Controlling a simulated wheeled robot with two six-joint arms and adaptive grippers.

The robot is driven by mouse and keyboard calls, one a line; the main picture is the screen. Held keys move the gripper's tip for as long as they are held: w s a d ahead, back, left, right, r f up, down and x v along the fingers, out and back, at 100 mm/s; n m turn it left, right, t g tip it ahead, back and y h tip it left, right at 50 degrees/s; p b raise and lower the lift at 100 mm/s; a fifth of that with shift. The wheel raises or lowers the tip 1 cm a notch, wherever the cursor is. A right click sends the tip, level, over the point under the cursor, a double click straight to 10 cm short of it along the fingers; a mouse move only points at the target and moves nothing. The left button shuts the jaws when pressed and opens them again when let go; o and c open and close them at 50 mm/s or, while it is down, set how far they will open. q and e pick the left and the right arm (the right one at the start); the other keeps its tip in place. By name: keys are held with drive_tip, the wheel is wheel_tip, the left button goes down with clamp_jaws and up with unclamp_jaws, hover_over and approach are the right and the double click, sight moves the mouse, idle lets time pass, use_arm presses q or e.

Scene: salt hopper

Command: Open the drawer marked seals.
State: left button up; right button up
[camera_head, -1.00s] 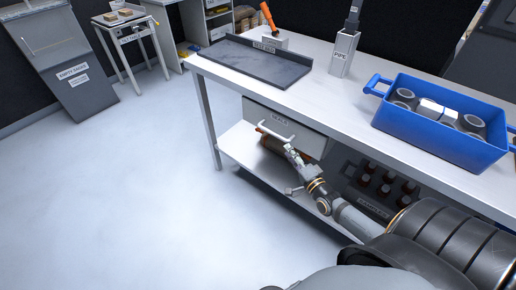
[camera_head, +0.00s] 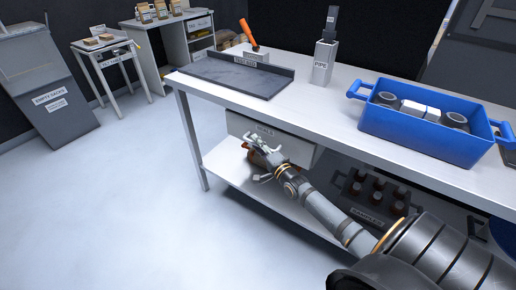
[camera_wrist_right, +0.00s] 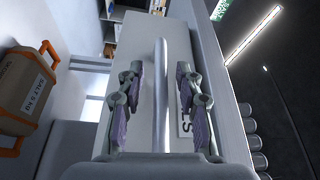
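The drawer (camera_head: 298,152) has a white front and hangs under the workbench top, and it looks closed. Its label is partly covered by my right gripper in the head view. In the right wrist view the drawer front (camera_wrist_right: 135,45) carries a label ending in "LS" (camera_wrist_right: 185,122). The light bar handle (camera_wrist_right: 160,90) runs between the two fingers of my right gripper (camera_wrist_right: 161,95). The fingers are open, one on each side of the bar, with gaps visible. My right gripper (camera_head: 256,146) also shows at the drawer in the head view. My left gripper is not in view.
The workbench (camera_head: 345,112) carries a dark tray (camera_head: 235,75), a pipe holder (camera_head: 323,64) and a blue crate (camera_head: 430,140). A dark rack of brown bottles (camera_head: 352,187) stands on its lower shelf. The floor in front (camera_head: 120,200) is clear.

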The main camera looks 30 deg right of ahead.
clamp_jaws()
idle(0.5)
